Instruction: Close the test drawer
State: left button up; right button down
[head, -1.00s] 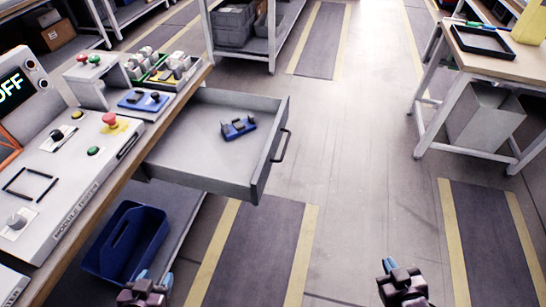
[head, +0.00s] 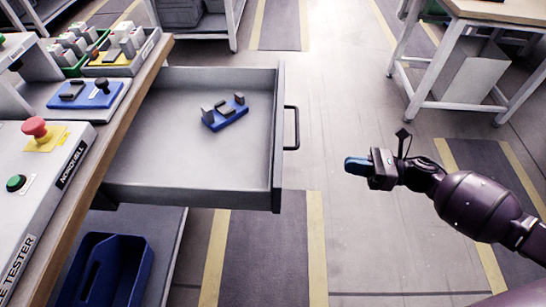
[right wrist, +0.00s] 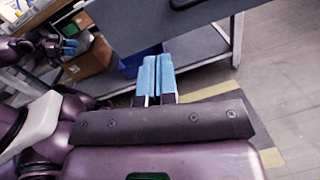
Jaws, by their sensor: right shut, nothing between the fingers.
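The test drawer (head: 190,170) is pulled out from the workbench, open, its grey tray in plain view. Its front panel (head: 277,150) has a dark bar handle (head: 292,128) on the outer side. A blue part with grey and black blocks (head: 225,113) lies inside the drawer. My right gripper (head: 357,164) is shut and empty, to the right of the handle and apart from it. In the right wrist view its blue fingers (right wrist: 155,78) lie together, below the drawer panel (right wrist: 150,22). My left gripper (right wrist: 70,46) shows small at that view's upper left; its opening is unclear.
The workbench (head: 105,150) at left carries a tester with a red button (head: 35,128) and a blue module (head: 85,94). A blue bin (head: 105,270) sits below the drawer. A table (head: 500,12) stands at upper right. The floor right of the drawer is clear.

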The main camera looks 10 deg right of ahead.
pick_arm(q)
jog(key=shift+w+a+f+b, duration=0.1)
jog(key=shift+w+a+b, duration=0.1)
jog(key=shift+w+b, duration=0.35)
pick_arm(e)
jog(key=w+a+n+g, duration=0.1)
jog(key=w+a, duration=0.1)
jog(key=a, duration=0.5)
jog(key=w+a+n, duration=0.2)
jog(key=w+a, duration=0.1)
jog(key=a, duration=0.3)
jog(key=shift+a+f+g, duration=0.25)
jog(key=shift+a+g, duration=0.1)
jog(key=shift+g, duration=0.05)
pick_arm(q)
jog(key=shift+s, duration=0.15)
jog(key=shift+s+f, duration=0.1)
jog(key=shift+f, duration=0.05)
